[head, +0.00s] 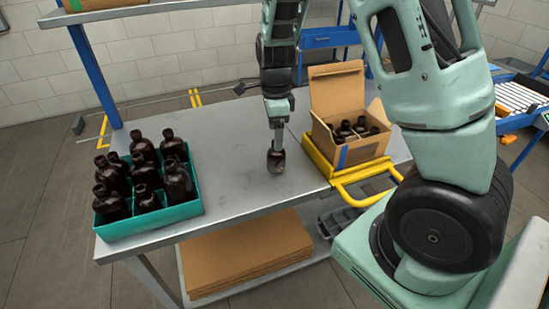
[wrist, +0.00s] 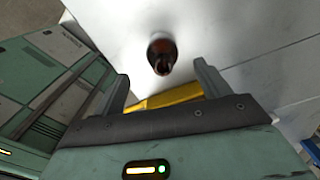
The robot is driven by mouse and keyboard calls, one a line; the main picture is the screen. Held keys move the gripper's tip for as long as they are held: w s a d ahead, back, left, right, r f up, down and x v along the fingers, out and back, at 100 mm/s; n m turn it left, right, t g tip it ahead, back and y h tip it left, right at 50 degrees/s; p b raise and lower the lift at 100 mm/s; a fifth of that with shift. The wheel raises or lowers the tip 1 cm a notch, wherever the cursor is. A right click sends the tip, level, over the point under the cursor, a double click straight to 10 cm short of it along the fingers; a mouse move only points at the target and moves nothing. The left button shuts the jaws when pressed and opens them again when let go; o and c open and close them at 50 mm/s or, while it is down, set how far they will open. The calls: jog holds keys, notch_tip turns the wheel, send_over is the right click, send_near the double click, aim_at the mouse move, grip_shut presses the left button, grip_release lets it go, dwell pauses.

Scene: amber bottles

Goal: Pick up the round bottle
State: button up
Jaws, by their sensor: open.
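A dark amber round bottle (head: 276,161) stands alone on the grey metal table (head: 240,180), between the teal crate and the cardboard box. My gripper (head: 276,120) is above it, pointing down, and hides the bottle's top in the head view. In the wrist view the bottle (wrist: 162,55) shows from above, just beyond the gap between the two fingers of my gripper (wrist: 162,80). The fingers are apart, with nothing held between them. I cannot tell exactly how far the fingertips are from the bottle's neck.
A teal crate (head: 150,222) with several dark bottles stands at the table's left. An open cardboard box (head: 352,150) with several bottles sits in a yellow-handled holder (head: 335,180) at the right. Flat cardboard (head: 245,255) lies on the shelf below. The tabletop around the lone bottle is clear.

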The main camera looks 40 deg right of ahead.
aim_at(276, 155)
jog(key=f, duration=0.7)
jog(key=shift+d+f+p, duration=0.3)
jog(key=shift+f, duration=0.05)
jog(key=c, duration=1.1)
